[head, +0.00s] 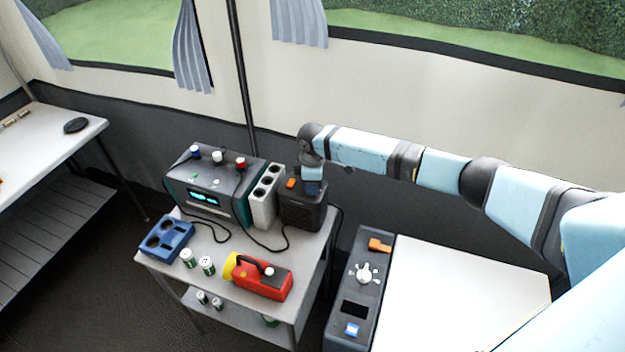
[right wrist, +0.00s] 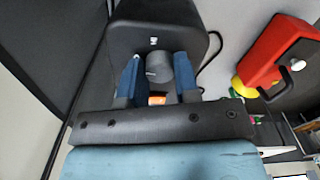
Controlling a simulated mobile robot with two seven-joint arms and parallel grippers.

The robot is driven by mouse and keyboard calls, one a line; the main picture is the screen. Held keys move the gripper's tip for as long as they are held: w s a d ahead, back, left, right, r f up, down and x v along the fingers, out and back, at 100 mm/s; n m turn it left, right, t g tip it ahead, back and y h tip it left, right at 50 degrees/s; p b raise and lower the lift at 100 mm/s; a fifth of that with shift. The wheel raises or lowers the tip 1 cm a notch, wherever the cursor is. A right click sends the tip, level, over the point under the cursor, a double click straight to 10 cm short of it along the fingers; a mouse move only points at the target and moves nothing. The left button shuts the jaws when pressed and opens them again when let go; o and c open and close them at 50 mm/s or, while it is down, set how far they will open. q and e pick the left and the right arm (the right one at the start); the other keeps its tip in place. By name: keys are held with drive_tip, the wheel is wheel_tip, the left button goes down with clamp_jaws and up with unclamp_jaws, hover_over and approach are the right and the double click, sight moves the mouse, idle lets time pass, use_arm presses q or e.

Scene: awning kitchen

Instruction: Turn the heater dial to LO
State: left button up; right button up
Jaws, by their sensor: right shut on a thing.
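The heater (head: 303,214) is a small dark box with a grille front, at the right back of the grey shelf table. It also shows in the right wrist view (right wrist: 185,22) as a black block with a small white mark. Its dial (right wrist: 158,66) is a grey round knob between my right gripper's two blue fingers. My right gripper (head: 313,186) reaches down onto the heater's top and is shut on the dial; in the right wrist view the fingers (right wrist: 158,76) stand on either side of it. The dial's setting and the LO label cannot be read. My left gripper is not in view.
An orange switch (head: 291,183) sits on the heater's top. A white socket block (head: 264,198) and a teal-grey power unit (head: 212,187) stand to its left. A red-yellow lantern (head: 264,280) lies in front. A white-topped cabinet (head: 460,290) is at right.

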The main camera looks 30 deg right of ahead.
drive_tip(key=shift+n, duration=0.5)
drive_tip(key=o, duration=0.9)
drive_tip(key=shift+o, duration=0.2)
wheel_tip(320, 180, up, 14)
drive_tip(key=shift+a+f, duration=0.1)
drive_tip(key=shift+f, duration=0.05)
